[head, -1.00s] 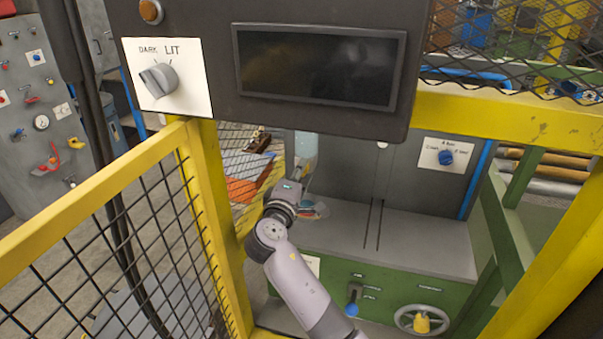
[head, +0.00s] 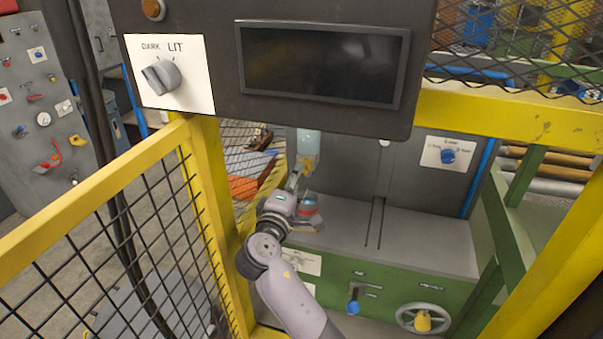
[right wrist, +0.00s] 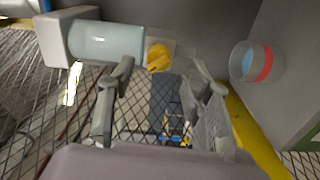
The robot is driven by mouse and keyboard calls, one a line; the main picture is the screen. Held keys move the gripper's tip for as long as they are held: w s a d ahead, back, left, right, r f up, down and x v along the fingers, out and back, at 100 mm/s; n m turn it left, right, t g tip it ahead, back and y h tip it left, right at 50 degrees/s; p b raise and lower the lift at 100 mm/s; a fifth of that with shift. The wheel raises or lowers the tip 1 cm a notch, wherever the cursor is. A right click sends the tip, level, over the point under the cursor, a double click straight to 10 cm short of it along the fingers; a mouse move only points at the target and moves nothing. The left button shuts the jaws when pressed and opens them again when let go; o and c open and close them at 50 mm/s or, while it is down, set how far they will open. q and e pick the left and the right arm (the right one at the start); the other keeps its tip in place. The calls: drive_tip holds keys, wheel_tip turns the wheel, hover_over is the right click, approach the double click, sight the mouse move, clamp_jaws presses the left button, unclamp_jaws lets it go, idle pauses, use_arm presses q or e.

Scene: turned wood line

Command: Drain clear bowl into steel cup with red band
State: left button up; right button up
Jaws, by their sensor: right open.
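A cup-shaped vessel with a red band (head: 309,208) stands on the grey deck, just beyond my right gripper. It also shows in the right wrist view (right wrist: 265,64), greyish and see-through-looking, with blue inside. I cannot tell whether it is clear or steel. My right gripper (right wrist: 163,78) is open and empty; the vessel lies outside its fingers, past the right one. In the head view the gripper (head: 302,200) partly covers the vessel. I cannot make out a second vessel. My left gripper is not in view.
A pale blue dispenser (head: 308,143) with a yellow nozzle (right wrist: 157,57) hangs above the vessel, close to my fingers. A yellow mesh fence (head: 95,190) and a dark panel (head: 270,75) border the opening. The deck (head: 425,240) is clear to the right.

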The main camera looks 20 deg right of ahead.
drive_tip(key=v, duration=0.3)
drive_tip(key=shift+s+a, duration=0.1)
drive_tip(key=shift+s, duration=0.05)
